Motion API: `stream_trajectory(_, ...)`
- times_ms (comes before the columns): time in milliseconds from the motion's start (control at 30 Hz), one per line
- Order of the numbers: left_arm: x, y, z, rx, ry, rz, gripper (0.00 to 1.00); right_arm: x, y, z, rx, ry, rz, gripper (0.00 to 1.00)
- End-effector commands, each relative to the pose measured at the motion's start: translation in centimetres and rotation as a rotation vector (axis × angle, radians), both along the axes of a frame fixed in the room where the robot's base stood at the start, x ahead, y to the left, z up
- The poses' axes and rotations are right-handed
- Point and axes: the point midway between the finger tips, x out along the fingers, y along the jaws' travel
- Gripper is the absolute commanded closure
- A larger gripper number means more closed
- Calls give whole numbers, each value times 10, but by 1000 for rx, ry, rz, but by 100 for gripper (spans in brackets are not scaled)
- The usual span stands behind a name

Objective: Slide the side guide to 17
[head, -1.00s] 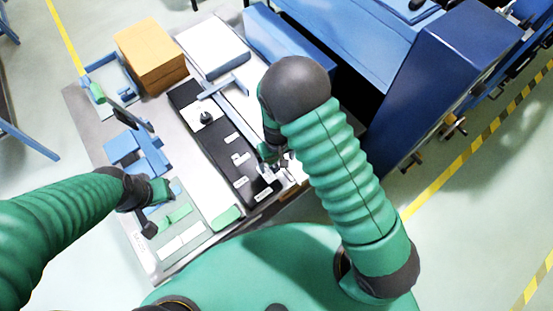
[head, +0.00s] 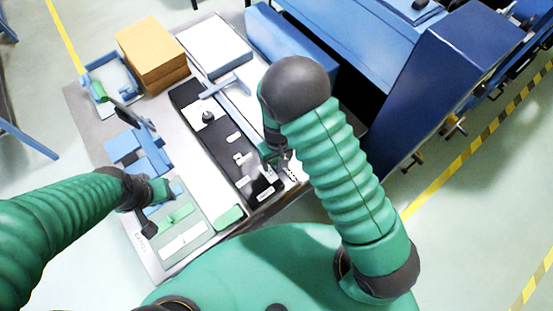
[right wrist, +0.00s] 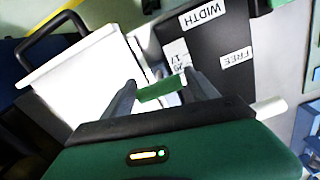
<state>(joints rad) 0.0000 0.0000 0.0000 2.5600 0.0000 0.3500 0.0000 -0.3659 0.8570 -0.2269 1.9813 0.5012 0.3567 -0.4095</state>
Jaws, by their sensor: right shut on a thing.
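The side guide (head: 232,98) appears to be the long grey-blue bar with a crosspiece beside the black panel (head: 195,118) in the head view. My right gripper (right wrist: 160,86) is shut on a small green tab (right wrist: 162,89), with one finger on each side. Whether this tab belongs to the guide cannot be told. The panel in the right wrist view (right wrist: 210,45) carries WIDTH, FREE and the numbers 20 and 17 close to the tab. In the head view my right arm partly hides this spot. My left gripper (head: 150,193) hovers over the table's left side; its jaws are unclear.
White paper (head: 213,47) and a brown stack (head: 152,54) lie at the back of the table. A blue machine (head: 360,45) stands right behind. Blue fixtures (head: 140,150) and green strips (head: 229,217) lie at the left and front.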

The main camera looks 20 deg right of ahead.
Motion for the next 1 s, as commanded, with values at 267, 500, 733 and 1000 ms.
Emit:
stream_trajectory(267,0,0,1,0,0,0,64,-14,-3,1,2,-2,2,100)
stream_trajectory(500,0,0,1,0,0,0,64,-14,-3,1,3,-1,2,18)
stream_trajectory(733,0,0,1,0,0,0,64,-14,-4,0,2,-1,1,13)
stream_trajectory(1000,0,0,1,0,0,0,64,-12,-3,21,3,-5,2,13)
